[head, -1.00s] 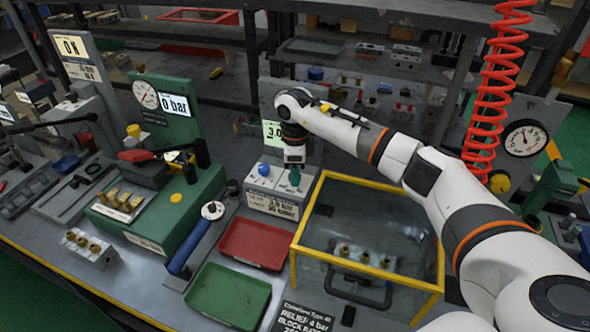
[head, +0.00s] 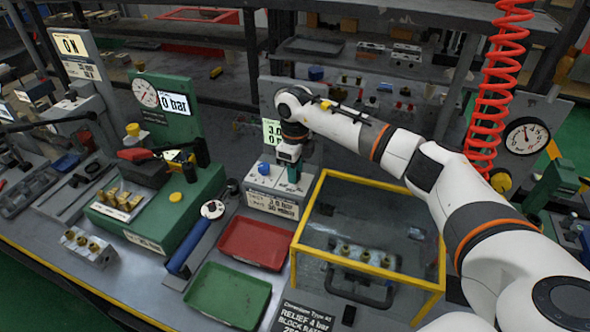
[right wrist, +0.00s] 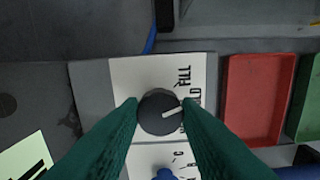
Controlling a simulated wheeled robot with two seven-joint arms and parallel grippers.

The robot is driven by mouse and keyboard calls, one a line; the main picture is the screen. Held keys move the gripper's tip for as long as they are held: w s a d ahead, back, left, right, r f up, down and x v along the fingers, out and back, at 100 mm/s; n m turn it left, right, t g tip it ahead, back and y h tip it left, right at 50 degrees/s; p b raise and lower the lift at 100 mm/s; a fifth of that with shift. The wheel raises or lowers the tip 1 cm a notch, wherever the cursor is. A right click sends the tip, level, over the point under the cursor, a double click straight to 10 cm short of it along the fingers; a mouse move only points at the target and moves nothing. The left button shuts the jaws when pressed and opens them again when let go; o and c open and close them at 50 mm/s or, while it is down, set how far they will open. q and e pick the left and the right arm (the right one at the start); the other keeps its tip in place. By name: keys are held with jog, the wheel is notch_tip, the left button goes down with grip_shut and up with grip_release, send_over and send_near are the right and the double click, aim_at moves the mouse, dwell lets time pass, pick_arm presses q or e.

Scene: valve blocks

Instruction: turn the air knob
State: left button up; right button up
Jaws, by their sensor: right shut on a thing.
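The air knob (right wrist: 160,112) is a round black dial with a white pointer mark, on a pale panel lettered FILL and, partly covered, what looks like HOLD. The mark points right and slightly up, toward the partly covered word. My right gripper (right wrist: 160,114) has its green fingers on either side of the knob, shut on it. In the head view my right gripper (head: 293,174) reaches down onto the grey control box (head: 272,204) and hides the knob. A blue knob (head: 263,168) beside it on the same box is free. My left gripper is not in view.
A lit display (head: 272,132) stands behind the box. A red tray (head: 254,243) and a green tray (head: 228,296) lie in front. A yellow-framed clear case (head: 368,205) stands close on the right, under my arm. A green gauge stand (head: 165,105) is at left.

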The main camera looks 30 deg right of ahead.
jog(key=shift+m, duration=2.1)
jog(key=o, duration=1)
notch_tip(320, 180, up, 12)
jog(key=shift+r+b, duration=0.1)
jog(key=shift+b, duration=1.1)
